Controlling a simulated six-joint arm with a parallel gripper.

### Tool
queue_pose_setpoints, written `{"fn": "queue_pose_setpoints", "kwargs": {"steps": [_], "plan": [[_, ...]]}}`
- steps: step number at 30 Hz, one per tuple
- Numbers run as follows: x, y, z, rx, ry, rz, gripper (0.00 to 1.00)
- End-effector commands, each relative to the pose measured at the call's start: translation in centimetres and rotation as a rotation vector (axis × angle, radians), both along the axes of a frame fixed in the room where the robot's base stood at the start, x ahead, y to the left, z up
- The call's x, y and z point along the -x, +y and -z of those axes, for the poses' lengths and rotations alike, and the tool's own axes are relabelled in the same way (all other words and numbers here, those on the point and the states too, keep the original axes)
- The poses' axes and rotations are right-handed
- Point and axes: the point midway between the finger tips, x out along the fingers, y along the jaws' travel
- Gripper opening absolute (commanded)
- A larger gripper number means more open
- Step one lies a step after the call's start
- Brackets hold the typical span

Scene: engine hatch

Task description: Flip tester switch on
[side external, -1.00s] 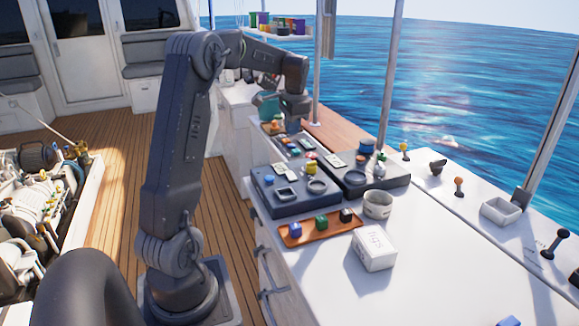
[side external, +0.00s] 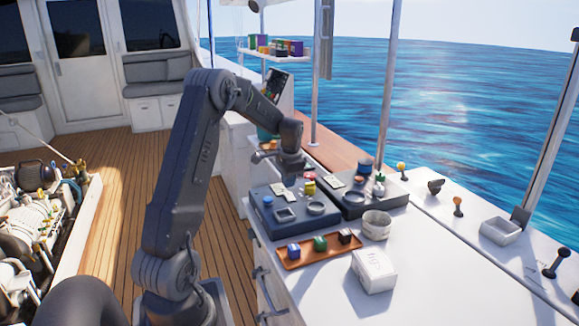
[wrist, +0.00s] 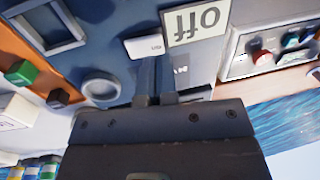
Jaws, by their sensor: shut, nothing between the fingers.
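The tester (side external: 263,222) is a dark blue-grey box on the white counter, with a square recess and a round ring on top. In the wrist view its panel (wrist: 110,30) bears an "off" label (wrist: 195,20), upside down. A small white piece with tiny lettering (wrist: 143,47), possibly the switch, lies beside the label. My gripper (wrist: 156,65) is shut and empty, its fingertips close to this white piece; I cannot tell whether they touch. In the side view my gripper (side external: 289,182) points down over the tester's far part and hides that area.
An orange tray with blue, green and dark blocks (side external: 319,243) lies in front of the tester. A second dark box (side external: 350,205) stands to its right. A pale round cup (side external: 376,225) and a white box (side external: 373,270) are nearby. The counter at front right is clear.

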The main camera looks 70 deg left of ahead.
Motion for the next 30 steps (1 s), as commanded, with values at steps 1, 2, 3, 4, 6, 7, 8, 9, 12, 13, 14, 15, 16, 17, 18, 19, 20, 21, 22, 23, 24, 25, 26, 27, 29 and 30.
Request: {"fn": "queue_pose_setpoints", "kwargs": {"steps": [1,2,3,4,6,7,8,9,12,13,14,15,16,17,18,19,20,21,22,23,24,25,26,27,29,30], "plan": [[0.0,0.1,0.8,0.001,0.001,0.000,0.00],[0.0,0.2,1.2,0.002,0.002,0.000,0.00],[0.0,0.2,1.6,0.002,0.002,0.000,0.00],[0.0,0.3,1.8,0.001,0.001,0.000,0.00],[0.0,0.3,2.2,0.001,0.000,0.000,0.00],[0.0,0.3,2.4,0.001,0.000,0.000,0.00],[0.0,0.4,2.5,0.001,0.000,0.000,0.00],[0.0,0.4,2.6,0.001,0.000,0.000,0.00],[0.0,0.4,2.6,0.000,0.000,0.000,0.00],[0.0,0.4,2.6,0.000,0.000,0.000,0.00],[0.0,0.4,2.6,0.000,0.000,0.000,0.00],[0.0,0.4,2.6,0.000,0.000,0.000,0.00],[0.0,0.4,2.6,0.000,0.000,0.000,0.00],[0.0,0.4,2.6,0.000,0.000,0.000,0.00],[0.0,0.4,2.6,0.001,0.000,0.000,0.00],[0.0,0.4,2.6,0.003,0.000,0.000,0.00],[0.0,0.5,2.7,0.010,0.001,-0.001,0.00],[0.0,0.6,2.9,0.026,0.002,-0.001,0.00],[0.0,0.7,3.0,0.043,0.001,-0.003,0.00],[0.1,0.7,3.2,0.065,0.003,-0.005,0.00],[0.0,0.7,3.2,0.066,0.003,-0.002,0.00],[0.0,0.6,3.2,0.065,0.003,-0.001,0.00],[0.0,0.6,3.2,0.065,0.003,-0.001,0.00],[0.1,0.6,3.2,0.065,0.003,-0.001,0.00],[0.1,0.6,3.2,0.065,0.004,-0.001,0.00],[0.1,0.6,3.2,0.065,0.004,-0.001,0.00]]}}
